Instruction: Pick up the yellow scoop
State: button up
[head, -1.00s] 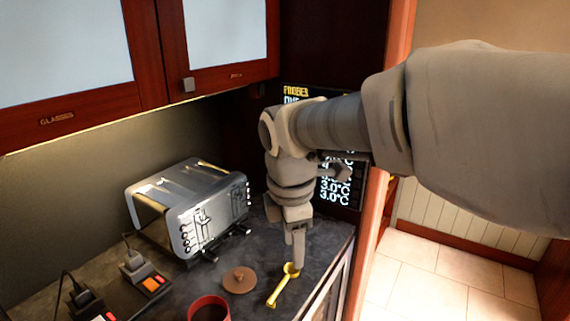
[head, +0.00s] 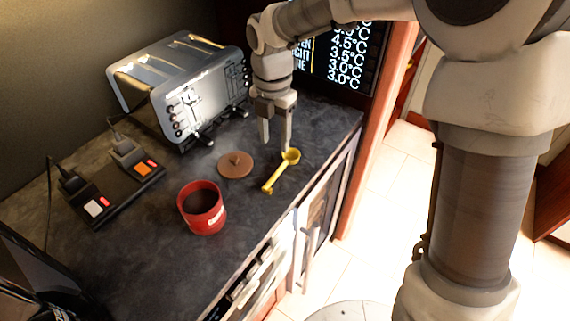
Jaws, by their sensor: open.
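The yellow scoop (head: 280,172) lies on the dark countertop, its round bowl at the upper right and its handle pointing down-left. My gripper (head: 275,150) points down with its two fingers spread apart and nothing between them. The fingertips are just behind the scoop in the picture, close to its bowl. The right fingertip appears beside the bowl; I cannot tell whether it touches.
A brown round lid (head: 235,165) lies left of the scoop, and a red canister (head: 202,208) stands nearer. A silver toaster (head: 185,85) stands behind. A power strip (head: 118,190) with plugs is at left. The counter's front edge (head: 300,208) is close to the scoop.

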aim_at(277, 171)
notch_tip(277, 171, down, 11)
jog(key=shift+w+d+r+b, duration=0.1)
jog(key=shift+w+d+b, duration=0.05)
jog(key=shift+b, duration=0.3)
grip_shut()
dwell(0.3)
